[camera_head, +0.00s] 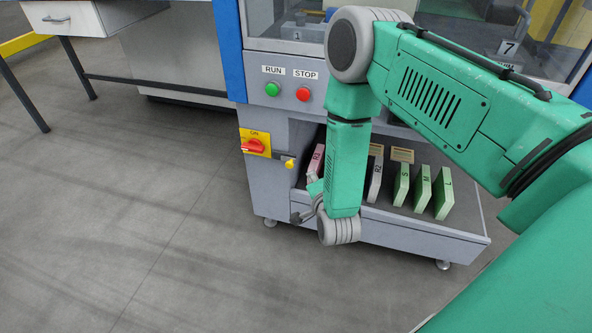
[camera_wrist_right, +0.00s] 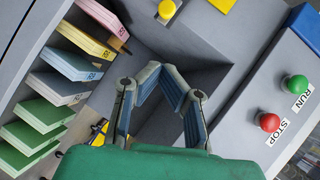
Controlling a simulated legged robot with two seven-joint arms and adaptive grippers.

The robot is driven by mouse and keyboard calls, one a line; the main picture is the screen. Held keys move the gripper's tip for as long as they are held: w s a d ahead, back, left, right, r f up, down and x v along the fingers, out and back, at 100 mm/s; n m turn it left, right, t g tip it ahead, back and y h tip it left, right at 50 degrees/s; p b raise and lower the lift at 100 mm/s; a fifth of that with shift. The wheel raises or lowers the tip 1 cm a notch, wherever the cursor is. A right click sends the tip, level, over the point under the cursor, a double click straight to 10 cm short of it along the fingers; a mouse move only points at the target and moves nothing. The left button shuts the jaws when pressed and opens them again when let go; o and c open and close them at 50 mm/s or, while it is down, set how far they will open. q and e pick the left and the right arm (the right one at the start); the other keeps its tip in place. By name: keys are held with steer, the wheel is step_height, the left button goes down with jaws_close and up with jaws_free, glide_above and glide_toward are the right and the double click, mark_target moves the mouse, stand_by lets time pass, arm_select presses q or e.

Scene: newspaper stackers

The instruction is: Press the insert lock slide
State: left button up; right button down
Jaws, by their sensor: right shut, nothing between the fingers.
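A small yellow knob, which looks like the insert lock slide (camera_head: 290,163), sits on the grey cabinet front beside the left end of the open shelf. It also shows at the top of the right wrist view (camera_wrist_right: 167,9), on a grey plate. My right gripper (camera_wrist_right: 157,67) is shut and empty, its fingertips together below the knob in that picture and apart from it. In the head view my right gripper (camera_head: 299,216) is small and partly hidden by my wrist, low in front of the shelf's left end. My left gripper is not in view.
Upright inserts, among them a pink one (camera_head: 315,163) and a green one (camera_head: 443,193), stand on the shelf. A red rotary switch (camera_head: 254,146), a green RUN button (camera_head: 272,89) and a red STOP button (camera_head: 303,94) are on the cabinet.

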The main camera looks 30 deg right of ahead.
mark_target(293, 161)
steer(key=w+f+b, duration=0.1)
steer(key=w, duration=0.2)
steer(key=w+f+b, duration=0.1)
steer(key=w+b, duration=0.1)
steer(key=w, duration=0.1)
steer(key=w+f+b, duration=0.1)
steer(key=w+f, duration=0.1)
steer(key=w, duration=0.1)
steer(key=shift+d, duration=0.3)
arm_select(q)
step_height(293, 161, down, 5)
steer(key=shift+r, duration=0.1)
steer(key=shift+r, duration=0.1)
arm_select(e)
steer(key=shift+a+r, duration=0.1)
